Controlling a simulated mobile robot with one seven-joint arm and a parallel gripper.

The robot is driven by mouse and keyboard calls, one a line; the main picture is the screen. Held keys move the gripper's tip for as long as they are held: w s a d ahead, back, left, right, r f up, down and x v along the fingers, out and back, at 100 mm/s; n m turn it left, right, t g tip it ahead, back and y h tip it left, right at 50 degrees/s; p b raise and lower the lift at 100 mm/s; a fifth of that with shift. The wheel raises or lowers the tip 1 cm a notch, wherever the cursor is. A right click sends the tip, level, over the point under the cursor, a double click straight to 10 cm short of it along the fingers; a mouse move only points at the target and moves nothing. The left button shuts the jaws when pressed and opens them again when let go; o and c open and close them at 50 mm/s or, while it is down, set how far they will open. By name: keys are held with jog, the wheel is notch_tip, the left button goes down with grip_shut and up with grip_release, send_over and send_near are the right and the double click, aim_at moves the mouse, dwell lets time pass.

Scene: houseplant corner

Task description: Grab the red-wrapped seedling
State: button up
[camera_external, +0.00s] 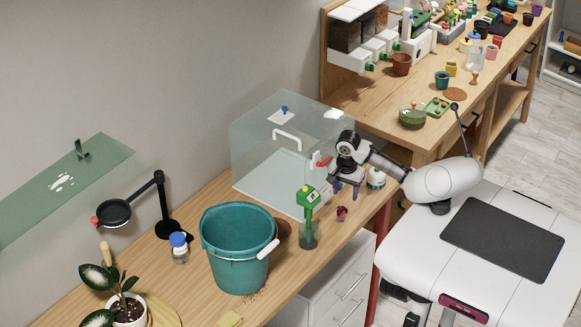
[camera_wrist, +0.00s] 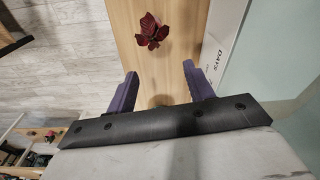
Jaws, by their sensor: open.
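The red-wrapped seedling (camera_external: 341,213) is a small dark red thing on the wooden bench, near its front edge in the external view. In the wrist view the seedling (camera_wrist: 152,31) shows dark red leaves, beyond my fingertips and roughly in line with the gap between them. My gripper (camera_external: 345,190) is above the seedling and apart from it in the external view. In the wrist view my gripper (camera_wrist: 161,78) has its two purple fingers spread with only bench between them. The seedling's lower part is too small to make out.
A clear box (camera_external: 262,150) with a white handle stands behind my gripper. A green-topped tool in a glass jar (camera_external: 308,236) and a teal bucket (camera_external: 238,255) stand to the left. A small white jar (camera_external: 376,180) is close on the right. The bench edge is near the seedling.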

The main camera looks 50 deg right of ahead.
aim_at(341, 211)
jog(key=a, duration=0.1)
jog(key=a+n, duration=0.1)
jog(key=a+y, duration=0.1)
jog(key=shift+s+r+n+g, duration=0.2)
jog(key=shift+s+n+g, duration=0.1)
jog(key=shift+n, duration=0.1)
notch_tip(341, 211, down, 8)
jog(key=shift+a+r+p, duration=0.1)
jog(key=shift+r+p, duration=0.15)
jog(key=shift+p, duration=0.45)
jog(key=shift+c, duration=0.4)
jog(key=c, duration=0.9)
